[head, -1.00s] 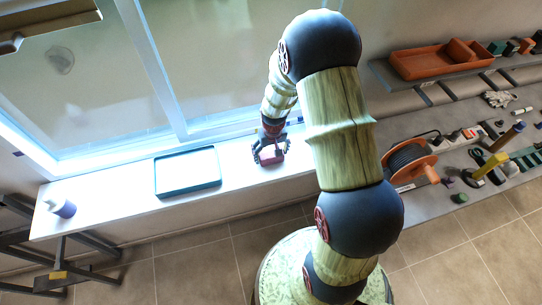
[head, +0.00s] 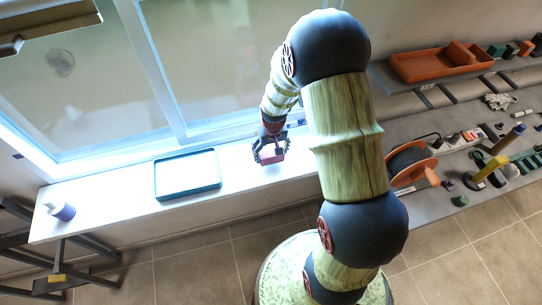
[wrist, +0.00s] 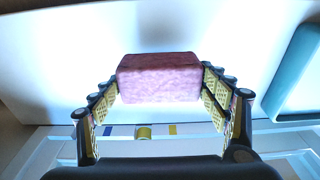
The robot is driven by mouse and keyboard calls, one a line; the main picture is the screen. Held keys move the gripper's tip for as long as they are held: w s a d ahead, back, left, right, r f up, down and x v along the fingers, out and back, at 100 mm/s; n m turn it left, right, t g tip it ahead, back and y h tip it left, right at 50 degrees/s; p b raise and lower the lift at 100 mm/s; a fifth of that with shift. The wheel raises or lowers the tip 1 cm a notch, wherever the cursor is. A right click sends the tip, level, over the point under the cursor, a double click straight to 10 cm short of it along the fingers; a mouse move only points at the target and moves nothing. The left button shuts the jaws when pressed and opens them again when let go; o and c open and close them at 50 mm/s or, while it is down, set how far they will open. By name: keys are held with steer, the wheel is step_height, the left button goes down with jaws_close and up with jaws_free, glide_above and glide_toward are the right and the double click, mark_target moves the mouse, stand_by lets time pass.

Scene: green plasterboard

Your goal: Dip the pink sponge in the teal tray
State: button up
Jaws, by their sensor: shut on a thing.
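The pink sponge (wrist: 160,78) is a block held between the two fingers of my gripper (wrist: 160,84) in the wrist view. In the head view my gripper (head: 269,152) is over the white sill, right of the teal tray, with the sponge (head: 270,153) small and dark pink between its fingers. The teal tray (head: 187,192) is shallow, rectangular and lies on the sill. Its edge also shows at the right of the wrist view (wrist: 290,75). How high the sponge is above the sill is hard to tell.
The white sill (head: 115,195) is clear between tray and gripper. A white bottle with a purple band (head: 60,207) stands at its left end. The window (head: 130,85) rises behind. Shelves at right hold an orange tray (head: 440,64), a cable reel (head: 410,162) and several tools.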

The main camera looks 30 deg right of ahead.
steer(key=s+a+r, duration=0.8)
steer(key=s+r, duration=0.2)
steer(key=s, duration=0.1)
steer(key=shift+a+r, duration=0.3)
steer(key=shift+a, duration=0.1)
steer(key=o, duration=0.6)
steer(key=shift+c, duration=0.2)
steer(key=c, duration=0.5)
steer(key=shift+c, duration=0.3)
